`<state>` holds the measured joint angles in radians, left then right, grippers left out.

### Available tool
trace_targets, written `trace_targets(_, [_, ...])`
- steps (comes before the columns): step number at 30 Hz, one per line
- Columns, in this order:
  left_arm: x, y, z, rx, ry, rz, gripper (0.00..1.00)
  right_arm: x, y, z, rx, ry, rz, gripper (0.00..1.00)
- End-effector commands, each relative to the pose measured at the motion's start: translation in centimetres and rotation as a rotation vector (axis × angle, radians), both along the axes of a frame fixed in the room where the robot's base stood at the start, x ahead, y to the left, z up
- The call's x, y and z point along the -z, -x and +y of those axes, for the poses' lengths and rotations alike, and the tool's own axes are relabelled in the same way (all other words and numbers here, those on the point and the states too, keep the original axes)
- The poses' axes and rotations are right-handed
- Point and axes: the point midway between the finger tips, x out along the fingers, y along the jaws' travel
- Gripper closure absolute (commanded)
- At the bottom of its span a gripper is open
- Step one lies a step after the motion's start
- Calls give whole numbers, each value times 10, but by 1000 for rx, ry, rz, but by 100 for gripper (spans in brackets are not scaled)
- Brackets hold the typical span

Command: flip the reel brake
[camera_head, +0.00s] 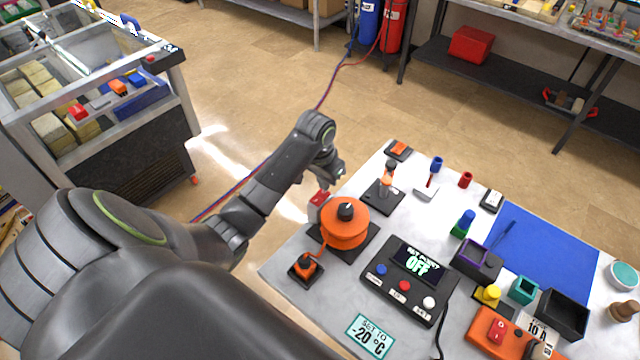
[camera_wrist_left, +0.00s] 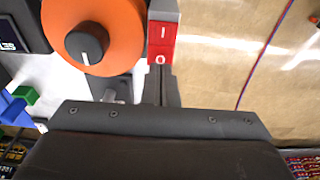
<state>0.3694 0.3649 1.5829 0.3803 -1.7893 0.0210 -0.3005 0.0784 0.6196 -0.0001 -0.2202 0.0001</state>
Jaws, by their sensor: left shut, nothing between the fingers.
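The orange reel (camera_head: 345,228) with a black knob stands on a dark base at the table's left side. It also shows in the left wrist view (camera_wrist_left: 117,22), where the knob carries a white mark. A red rocker switch (camera_head: 319,198), seemingly the reel brake, sits beside the reel at the table edge. In the left wrist view the switch (camera_wrist_left: 161,43) shows white I and O marks on a grey housing. My left gripper (camera_head: 338,174) is shut and empty, just behind the switch in the head view; whether it touches is unclear. My right gripper is not in view.
A control box (camera_head: 408,280) reading OFF and an orange lever block (camera_head: 306,267) stand near the reel. A small orange-topped post (camera_head: 387,186) stands behind it. A blue mat (camera_head: 545,262) lies at the right. Open floor borders the table's left edge.

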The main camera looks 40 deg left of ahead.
Motion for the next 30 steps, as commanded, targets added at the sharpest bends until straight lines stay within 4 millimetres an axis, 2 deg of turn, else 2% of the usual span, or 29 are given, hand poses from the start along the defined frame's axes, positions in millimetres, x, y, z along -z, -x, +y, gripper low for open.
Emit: trace_targets(30, [16,0,0,0,0,1,100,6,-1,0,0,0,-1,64])
